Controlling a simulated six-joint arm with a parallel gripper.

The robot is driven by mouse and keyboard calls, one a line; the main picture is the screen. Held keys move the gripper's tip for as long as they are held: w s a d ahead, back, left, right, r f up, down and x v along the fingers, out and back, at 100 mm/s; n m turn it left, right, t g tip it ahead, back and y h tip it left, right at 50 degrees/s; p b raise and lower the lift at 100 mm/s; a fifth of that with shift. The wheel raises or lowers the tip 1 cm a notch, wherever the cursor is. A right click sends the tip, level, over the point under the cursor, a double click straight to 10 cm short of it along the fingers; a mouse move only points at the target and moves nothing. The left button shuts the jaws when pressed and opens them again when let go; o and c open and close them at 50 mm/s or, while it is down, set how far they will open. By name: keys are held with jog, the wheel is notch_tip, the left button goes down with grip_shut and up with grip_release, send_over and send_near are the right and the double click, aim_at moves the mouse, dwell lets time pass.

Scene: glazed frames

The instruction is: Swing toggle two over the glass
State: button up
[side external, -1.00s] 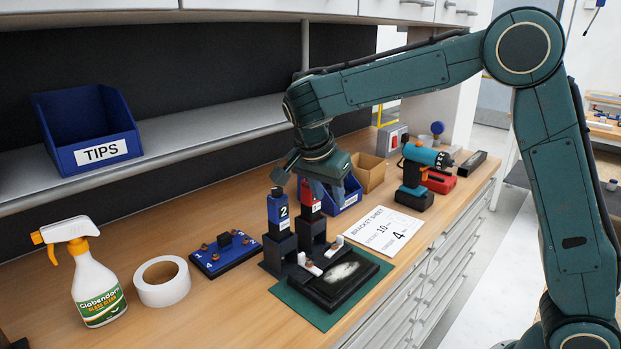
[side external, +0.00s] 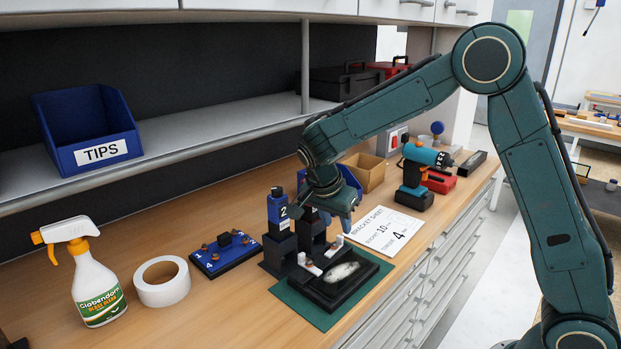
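Toggle two (side external: 278,209), with a blue handle marked 2, stands upright on its dark post at the left of the clamp fixture. The glazed frame (side external: 328,290), black with a pale reflection on its glass (side external: 342,272), lies flat on a green mat (side external: 296,304). White-tipped pads (side external: 303,261) show at the frame's back edge. My gripper (side external: 335,217) points down, right of toggle two and above the frame's back edge, apart from toggle two. It covers the place of the red toggle one. Whether its fingers are open or hold anything is unclear.
A blue tray with numbered pieces (side external: 224,254), a tape roll (side external: 162,282) and a spray bottle (side external: 95,280) stand left. A bracket sheet (side external: 386,230), cardboard box (side external: 365,172) and drill (side external: 420,170) lie right. The bench front edge is clear.

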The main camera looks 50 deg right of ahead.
aim_at(340, 236)
jog(key=shift+x, duration=2.3)
grip_shut()
